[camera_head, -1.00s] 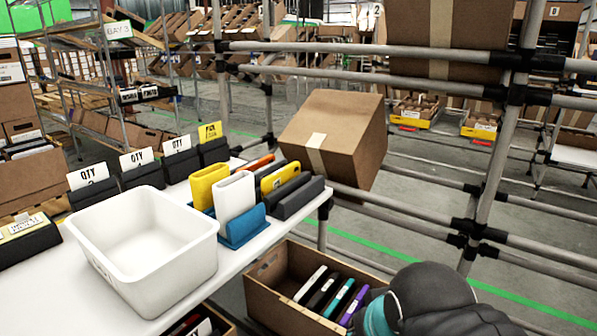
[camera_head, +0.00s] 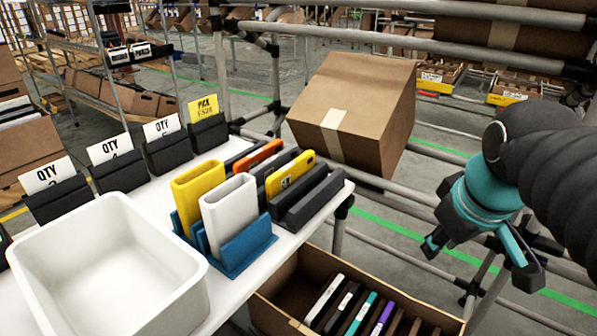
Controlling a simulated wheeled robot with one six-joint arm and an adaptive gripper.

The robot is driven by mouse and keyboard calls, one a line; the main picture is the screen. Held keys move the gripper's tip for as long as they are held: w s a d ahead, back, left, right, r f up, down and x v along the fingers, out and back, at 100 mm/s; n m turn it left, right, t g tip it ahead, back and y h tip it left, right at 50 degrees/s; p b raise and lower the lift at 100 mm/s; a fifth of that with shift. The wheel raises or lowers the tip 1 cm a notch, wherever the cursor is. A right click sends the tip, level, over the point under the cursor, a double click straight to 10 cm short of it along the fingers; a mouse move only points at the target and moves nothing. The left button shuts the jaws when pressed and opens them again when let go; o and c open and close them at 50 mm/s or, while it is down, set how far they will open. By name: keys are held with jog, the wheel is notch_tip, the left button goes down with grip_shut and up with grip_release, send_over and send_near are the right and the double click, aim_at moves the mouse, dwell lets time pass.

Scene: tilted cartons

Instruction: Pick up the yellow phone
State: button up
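The yellow phone (camera_head: 290,175) stands on edge, leaning, in a black slotted rack (camera_head: 313,196) at the right end of the white table. An orange phone (camera_head: 258,156) stands in the rack behind it. In front of it are a hollow yellow holder (camera_head: 198,190) and a hollow white holder (camera_head: 229,214) in a blue stand (camera_head: 243,248). My gripper (camera_head: 480,262) hangs to the right of the table, apart from the phone. Its two fingers are spread, with nothing between them.
A white bin (camera_head: 105,268) fills the table's left front. Black stands with cards (camera_head: 122,171) line the back. A tilted carton (camera_head: 352,112) sits beyond the rack on grey pipes. An open carton (camera_head: 283,311) with several upright phones is below the table edge.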

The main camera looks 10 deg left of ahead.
jog(key=w+a+r+n+g, duration=0.1)
jog(key=w+a+r+n, duration=0.3)
jog(key=w+r+n, duration=0.1)
notch_tip(320, 180, up, 8)
jog(key=n+g+p, duration=0.3)
jog(key=n, duration=1.6)
send_over(292, 163)
jog(key=shift+h, duration=0.3)
notch_tip(292, 163, down, 8)
jog(key=shift+s+d+r, duration=0.1)
jog(key=shift+s, duration=0.05)
jog(key=shift+f, duration=2.6)
grip_shut()
